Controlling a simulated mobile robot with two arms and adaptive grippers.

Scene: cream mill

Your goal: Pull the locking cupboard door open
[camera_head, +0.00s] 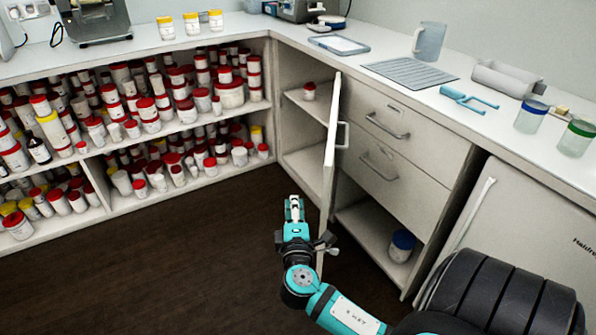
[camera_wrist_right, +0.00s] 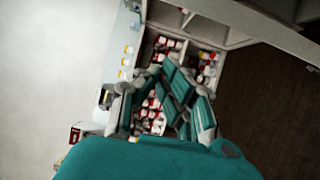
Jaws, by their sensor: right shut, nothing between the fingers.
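The cupboard door (camera_head: 331,150) is a pale panel standing swung open, seen nearly edge-on in the head view. Its handle (camera_head: 343,135) is on the right face. The cupboard interior (camera_head: 300,125) shows to the left of the door, with a red-capped jar (camera_head: 309,91) on its shelf. My right gripper (camera_head: 294,205) is shut and empty, in front of the opening and left of the door's lower part, apart from the handle. It also shows in the right wrist view (camera_wrist_right: 170,72). My left gripper is not in view.
Open shelves (camera_head: 150,128) full of red-capped jars stand at the left. Drawers (camera_head: 400,135) and a small white appliance (camera_head: 520,240) are at the right. The counter (camera_head: 380,62) holds a tray, a jug and jars. The dark floor (camera_head: 150,275) is clear.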

